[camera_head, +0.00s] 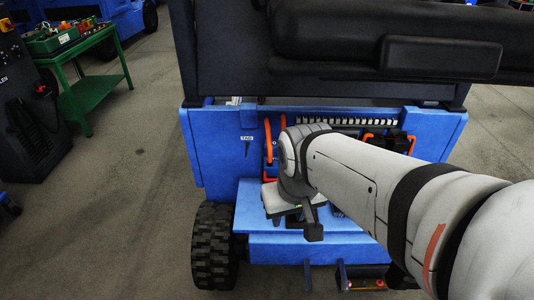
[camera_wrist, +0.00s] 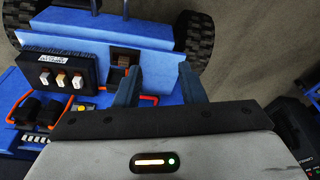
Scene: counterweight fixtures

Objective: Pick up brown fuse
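A small brown block, which looks like the brown fuse (camera_wrist: 124,61), sits in a dark holder on the blue ledge in the wrist view. My gripper (camera_wrist: 157,68) is open, with its two dark blue-grey fingers spread apart and nothing between them. The brown block is just left of the left fingertip, apart from the gap between the fingers. I cannot tell how high the fingers are above it. In the head view my wrist covers this spot, and neither the brown fuse nor the fingertips can be made out.
A black fuse block (camera_wrist: 60,68) with three pale and orange pieces stands left on the blue panel. Orange-red loops and black parts (camera_wrist: 38,108) lie nearby. In the head view the blue vehicle (camera_head: 220,150) has a wheel (camera_head: 214,245) at lower left. A green table (camera_head: 95,92) stands farther left.

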